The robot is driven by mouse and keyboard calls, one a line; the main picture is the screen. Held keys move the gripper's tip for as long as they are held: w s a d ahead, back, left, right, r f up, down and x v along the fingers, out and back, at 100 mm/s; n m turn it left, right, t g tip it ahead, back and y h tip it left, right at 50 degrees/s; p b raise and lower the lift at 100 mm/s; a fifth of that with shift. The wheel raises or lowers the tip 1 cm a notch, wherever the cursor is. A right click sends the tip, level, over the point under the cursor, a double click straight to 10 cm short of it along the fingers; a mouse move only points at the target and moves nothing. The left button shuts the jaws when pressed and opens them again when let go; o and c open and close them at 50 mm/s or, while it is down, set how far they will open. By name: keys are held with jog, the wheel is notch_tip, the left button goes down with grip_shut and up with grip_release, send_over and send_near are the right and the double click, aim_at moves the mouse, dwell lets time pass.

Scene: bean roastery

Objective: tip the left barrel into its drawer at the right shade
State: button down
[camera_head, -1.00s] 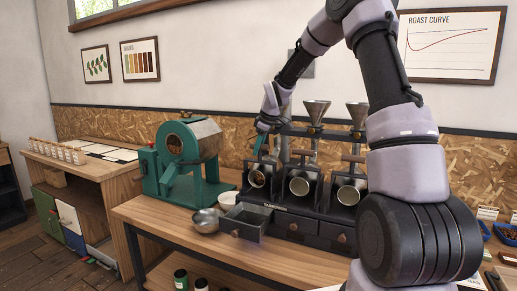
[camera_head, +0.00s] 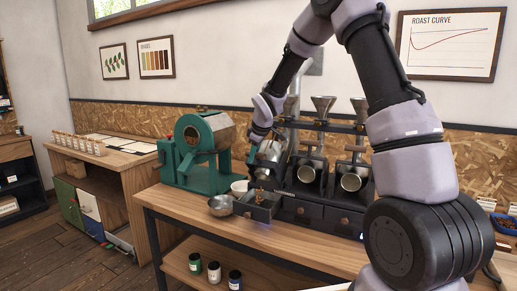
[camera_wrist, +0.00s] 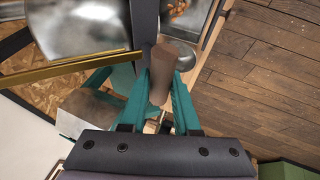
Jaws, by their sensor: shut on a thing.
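The left barrel (camera_head: 271,150) is a metal drum in the dark sample roaster (camera_head: 330,216). Its mouth is tipped forward and down over its open drawer (camera_head: 262,211). Orange-brown beans (camera_head: 259,192) show below the mouth, at the drawer. My gripper (camera_head: 257,137) is behind the barrel at its upper left. In the wrist view, its teal fingers (camera_wrist: 161,88) are shut on the barrel's brown wooden handle (camera_wrist: 164,74). The shiny barrel (camera_wrist: 85,25) shows at the upper left there and some beans (camera_wrist: 194,3) at the top edge. The drawer's inside is mostly hidden.
The middle barrel (camera_head: 307,175) and right barrel (camera_head: 351,181) face forward, their drawers shut. A metal bowl (camera_head: 221,206) stands left of the open drawer. A green roaster (camera_head: 196,155) stands farther left. A shade chart (camera_head: 157,58) hangs on the wall. Several jars stand below.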

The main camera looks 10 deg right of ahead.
jog(key=shift+s+a+f, duration=0.25)
jog(key=shift+s+f, duration=0.25)
jog(key=shift+f, duration=0.1)
jog(key=shift+s+a+f, duration=0.2)
jog(key=shift+s+f, duration=0.35)
jog(key=shift+f, duration=0.1)
jog(key=shift+s+a+f, duration=0.25)
jog(key=shift+s+f, duration=0.25)
jog(key=shift+f, duration=0.2)
jog(key=c, duration=0.7)
grip_release()
jog(key=shift+o, duration=0.2)
jog(key=shift+d, duration=0.1)
jog(key=a+v, duration=0.1)
jog(key=v, duration=1)
jog(key=shift+w+r, duration=0.25)
